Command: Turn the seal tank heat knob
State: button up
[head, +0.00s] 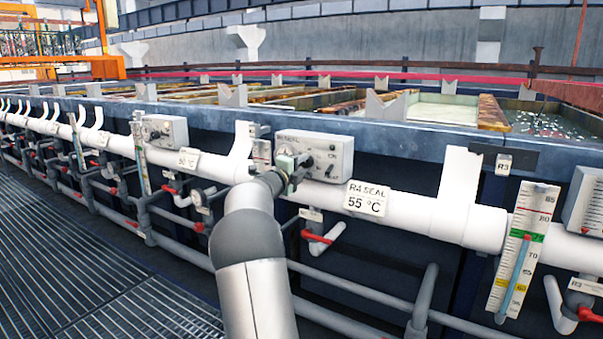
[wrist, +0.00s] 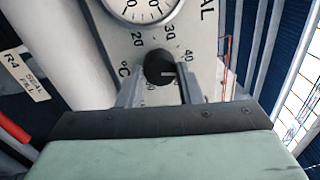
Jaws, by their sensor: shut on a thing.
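The seal tank heat knob (wrist: 158,66) is a round black knob on a grey panel in the wrist view. A white pointer line on it points to the right in the picture, below the printed 40. My gripper (wrist: 157,77) is shut on the knob, with one grey finger on each side. In the head view my gripper (head: 291,166) is at the left part of the grey control box (head: 335,152), and the gripped knob is hidden there. A sign reading R4 SEAL 55 °C (head: 367,198) hangs on the white pipe right of the box.
A white dial (wrist: 145,6) sits above the knob. A R4 seal fill tag (wrist: 24,76) and a red handle (wrist: 14,129) are at the left. The white pipe (head: 410,212) runs below the tank rim (head: 400,138). A thermometer gauge (head: 522,250) stands at the right.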

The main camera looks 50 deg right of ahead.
jog(key=m+b, duration=0.3)
jog(key=m, duration=0.5)
jog(key=shift+f+g, duration=0.1)
jog(key=shift+g, duration=0.3)
jog(key=m+b, duration=0.2)
jog(key=m, duration=0.1)
jog(key=shift+m, duration=0.3)
jog(key=shift+m+y+b, duration=0.3)
jog(key=shift+m+b, duration=0.5)
jog(key=shift+m, duration=1.1)
jog(key=o, duration=1)
jog(key=shift+r, duration=0.2)
